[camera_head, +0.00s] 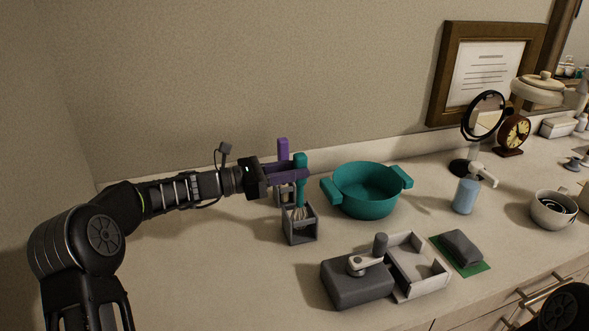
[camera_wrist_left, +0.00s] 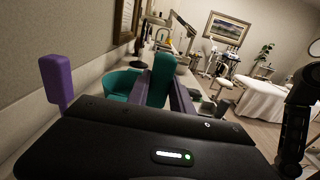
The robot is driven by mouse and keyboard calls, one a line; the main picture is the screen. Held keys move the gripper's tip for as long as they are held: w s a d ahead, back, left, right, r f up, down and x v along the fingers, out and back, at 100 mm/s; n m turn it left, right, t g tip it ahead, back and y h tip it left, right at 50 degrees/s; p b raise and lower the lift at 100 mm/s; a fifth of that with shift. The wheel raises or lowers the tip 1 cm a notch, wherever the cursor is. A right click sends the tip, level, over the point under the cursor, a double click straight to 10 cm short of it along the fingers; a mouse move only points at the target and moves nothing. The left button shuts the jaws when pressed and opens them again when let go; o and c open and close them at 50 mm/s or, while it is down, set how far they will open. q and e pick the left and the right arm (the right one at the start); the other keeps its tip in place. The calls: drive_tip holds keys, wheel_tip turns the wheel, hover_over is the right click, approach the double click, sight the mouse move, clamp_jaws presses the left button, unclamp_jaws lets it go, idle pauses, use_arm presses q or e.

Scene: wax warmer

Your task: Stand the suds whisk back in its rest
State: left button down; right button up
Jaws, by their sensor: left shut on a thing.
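The suds whisk has a teal handle (camera_head: 301,170) and pale wire loops (camera_head: 299,212). My left gripper (camera_head: 300,174) is shut on the handle, which is upright; the teal handle also shows between the purple fingers in the left wrist view (camera_wrist_left: 160,80). The wire end is at the top opening of a grey box-like rest (camera_head: 301,232), seemingly partly inside it. I cannot tell whether it touches the bottom. A purple-handled tool (camera_head: 283,149) stands upright in a second grey rest (camera_head: 285,196) just behind, partly hidden by my gripper; its handle also shows in the left wrist view (camera_wrist_left: 57,80).
A teal two-handled pot (camera_head: 366,190) stands close right of the rest. A dark grey box with a lever (camera_head: 356,284) and a pale open tray (camera_head: 420,277) are in front. A blue bottle (camera_head: 465,196) and round mirror stand further right. The left counter is clear.

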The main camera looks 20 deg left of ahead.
use_arm(q)
drive_tip(key=shift+f+b, duration=0.4)
drive_tip(key=shift+f, duration=0.4)
drive_tip(key=c, duration=1.1)
unclamp_jaws()
drive_tip(key=shift+o, duration=0.2)
drive_tip(key=shift+s+a, duration=0.1)
drive_tip(key=v, duration=0.7)
drive_tip(key=shift+s+a+p, duration=0.25)
drive_tip(key=shift+a+p, duration=0.1)
drive_tip(key=shift+p, duration=0.1)
idle(0.5)
